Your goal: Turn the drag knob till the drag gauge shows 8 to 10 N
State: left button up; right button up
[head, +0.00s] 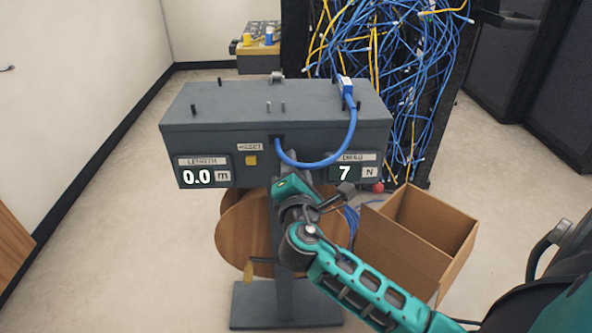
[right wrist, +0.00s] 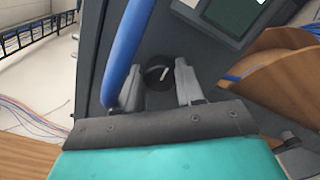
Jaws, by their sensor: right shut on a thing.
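The drag gauge (head: 345,173) on the front of the grey box (head: 230,140) reads 7 N. The drag knob (right wrist: 158,73) is a black round knob with a white pointer line, seen in the right wrist view. My right gripper (right wrist: 160,88) is shut on it, with one finger on each side. In the head view the right gripper (head: 291,170) is at the box front, left of the drag gauge, and hides the knob. My left gripper is not in view.
A blue cable (head: 335,157) loops from the box top to its front, close to my gripper. The length display (head: 197,176) reads 0.0 m. A yellow reset button (head: 251,160), a wooden reel (head: 240,235), an open cardboard box (head: 400,245) and a cable rack (head: 400,60) are nearby.

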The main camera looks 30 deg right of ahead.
jog(key=m+b, duration=0.1)
jog(key=m, duration=0.3)
jog(key=m+b, duration=0.2)
jog(key=m, duration=0.1)
jog(key=shift+f+m, duration=0.2)
jog(key=shift+m, duration=0.2)
dwell(0.4)
jog(key=o, duration=1)
jog(key=shift+o, duration=0.2)
jog(key=shift+r, duration=0.1)
jog(key=shift+s, duration=0.1)
